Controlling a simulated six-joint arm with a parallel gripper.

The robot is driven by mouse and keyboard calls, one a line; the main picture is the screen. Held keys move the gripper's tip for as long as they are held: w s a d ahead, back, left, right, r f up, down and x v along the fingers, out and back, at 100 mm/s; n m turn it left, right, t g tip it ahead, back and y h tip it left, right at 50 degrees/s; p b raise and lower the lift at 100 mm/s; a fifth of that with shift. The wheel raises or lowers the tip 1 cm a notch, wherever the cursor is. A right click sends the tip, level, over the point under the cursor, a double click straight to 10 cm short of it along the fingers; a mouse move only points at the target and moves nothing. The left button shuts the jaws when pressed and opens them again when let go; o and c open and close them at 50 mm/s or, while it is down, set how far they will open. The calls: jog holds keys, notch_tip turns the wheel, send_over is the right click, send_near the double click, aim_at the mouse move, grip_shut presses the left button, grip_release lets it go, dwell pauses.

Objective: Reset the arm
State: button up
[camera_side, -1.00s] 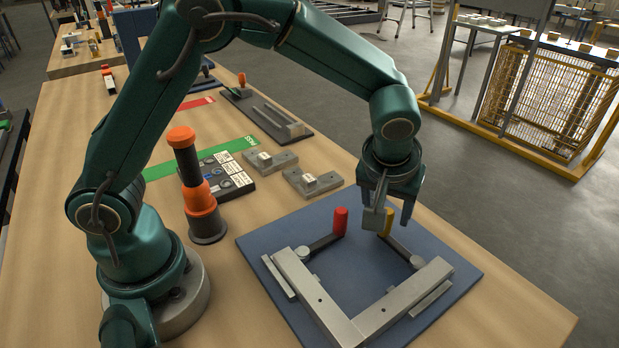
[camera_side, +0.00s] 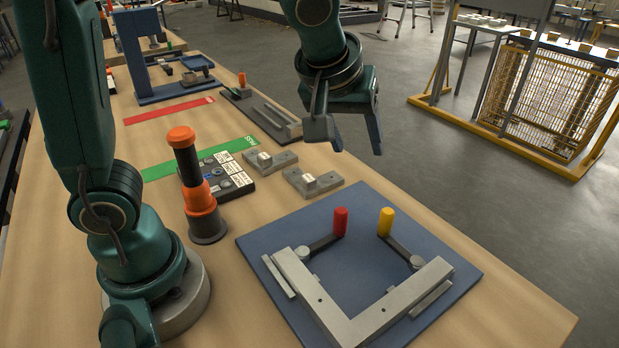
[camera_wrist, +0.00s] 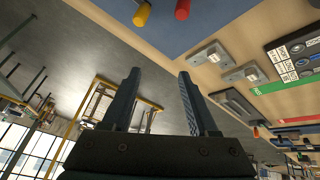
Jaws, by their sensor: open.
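My gripper (camera_side: 349,138) hangs in the air above the far side of the workbench, beyond the blue plate. Its jaws are open with nothing between them, and it also shows open in the wrist view (camera_wrist: 159,100). The blue plate (camera_side: 362,225) carries a grey angled frame (camera_side: 375,317). A lever with a red handle (camera_side: 341,221) and a lever with a yellow handle (camera_side: 386,222) are mounted on the plate, both clear of my gripper. Both handles also show at the top of the wrist view, yellow (camera_wrist: 142,15) and red (camera_wrist: 183,9).
An orange and black upright post (camera_side: 201,200) stands left of the plate. Behind it are a black button panel (camera_side: 228,178), two grey blocks (camera_side: 313,181), a green strip (camera_side: 170,168) and a red strip (camera_side: 170,110). A yellow mesh cage (camera_side: 540,95) stands off the bench.

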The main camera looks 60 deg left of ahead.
jog(key=s+a+r+m, duration=0.2)
jog(key=s+a, duration=0.1)
jog(key=s, duration=0.6)
jog(key=s+d+f+m+h, duration=0.1)
jog(key=s+f+m, duration=0.2)
jog(key=s+m, duration=0.2)
jog(key=shift+s+f+h, duration=0.3)
jog(key=shift+s+f, duration=0.05)
jog(key=shift+s, duration=0.2)
